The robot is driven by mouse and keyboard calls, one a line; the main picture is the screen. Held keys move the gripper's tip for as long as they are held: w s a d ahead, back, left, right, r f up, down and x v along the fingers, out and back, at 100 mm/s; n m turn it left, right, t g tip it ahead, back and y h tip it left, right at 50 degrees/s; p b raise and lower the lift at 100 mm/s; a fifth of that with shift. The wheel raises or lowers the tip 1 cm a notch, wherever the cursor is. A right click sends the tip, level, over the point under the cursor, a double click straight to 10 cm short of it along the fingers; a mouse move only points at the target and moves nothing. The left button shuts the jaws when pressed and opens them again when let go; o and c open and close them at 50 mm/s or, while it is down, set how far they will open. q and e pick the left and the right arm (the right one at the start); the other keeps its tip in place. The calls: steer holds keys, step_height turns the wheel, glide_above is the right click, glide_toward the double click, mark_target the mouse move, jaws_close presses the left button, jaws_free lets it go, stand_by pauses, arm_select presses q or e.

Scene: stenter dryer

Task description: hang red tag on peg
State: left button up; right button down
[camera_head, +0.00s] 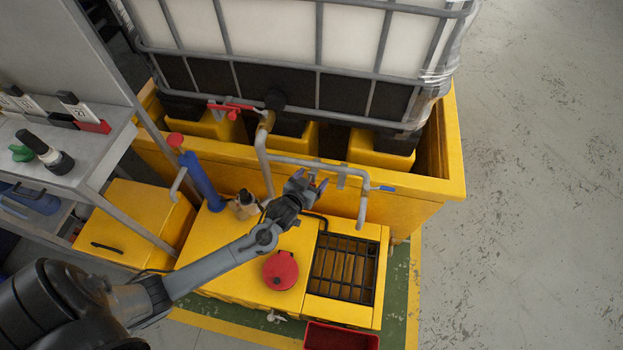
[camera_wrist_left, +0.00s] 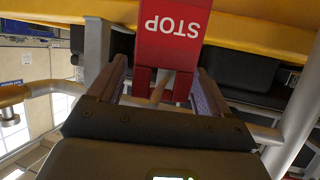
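A red tag (camera_wrist_left: 172,32) with upside-down white STOP lettering fills the top middle of the left wrist view. Its two narrow red legs reach down between my left gripper's (camera_wrist_left: 163,85) fingers, with a gap visible on each side. The fingers are spread apart and do not appear closed on it. In the head view my left gripper (camera_head: 312,178) is beside the grey bent pipe (camera_head: 310,161), above the yellow unit. I cannot make out the tag there, nor clearly pick out a peg. Whether something else holds the tag is hidden. My right gripper is not in view.
A caged white tank (camera_head: 290,35) stands in a yellow bund (camera_head: 455,160) behind the pipe. A blue cylinder (camera_head: 202,182), a small beige bottle (camera_head: 243,205) and a red round lid (camera_head: 281,270) are near my left arm. A shelf (camera_head: 90,150) is at left; open floor is at right.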

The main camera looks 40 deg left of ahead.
arm_select(q)
steer(key=shift+o, duration=0.4)
steer(key=s+d+r+m+g+h+p, duration=0.1)
steer(key=s+d+r+g, duration=0.25)
steer(key=s, duration=0.55)
steer(key=s+d+r+m+g+h+p, duration=0.1)
steer(key=s+d+r+m+g, duration=0.2)
steer(key=s, duration=0.5)
steer(key=s+d+r+g+h+p, duration=0.1)
steer(key=s+d+r+g, duration=0.3)
steer(key=s, duration=0.5)
step_height(320, 180, up, 34)
steer(key=t+p, duration=0.1)
steer(key=p, duration=3.2)
steer(key=shift+s+d+f+m+p, duration=0.2)
steer(key=shift+d+f+m+p, duration=0.1)
steer(key=shift+d+p, duration=0.1)
